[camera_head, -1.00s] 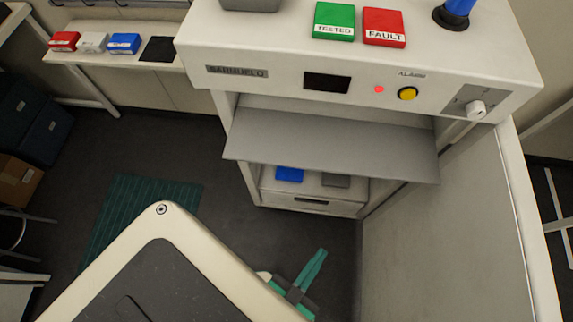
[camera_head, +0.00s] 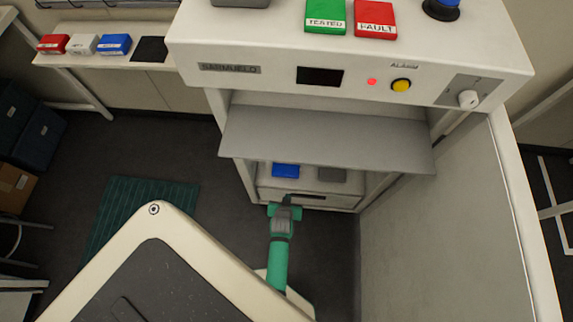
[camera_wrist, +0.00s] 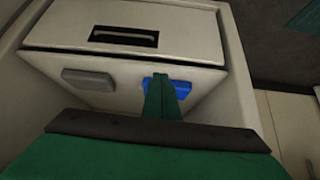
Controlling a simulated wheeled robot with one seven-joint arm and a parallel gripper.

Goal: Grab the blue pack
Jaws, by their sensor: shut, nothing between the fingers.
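A blue pack (camera_head: 286,170) lies on the lower deck inside the machine, under the grey lid. It also shows in the wrist view (camera_wrist: 180,87), partly hidden behind my fingers. My green gripper (camera_head: 286,201) is just in front of the deck, pointing in toward this pack. In the wrist view my gripper's fingers (camera_wrist: 160,88) are together and empty, lined up with the pack's left part. I cannot tell whether they touch it. Another blue pack (camera_head: 115,45) with a white label sits on the back-left side table.
A grey pack (camera_head: 332,175) lies beside the blue one on the deck. The grey lid (camera_head: 325,138) overhangs both. A handled front panel (camera_wrist: 125,38) and the machine's side walls bound the space. Green and red packs (camera_head: 375,18) lie on top.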

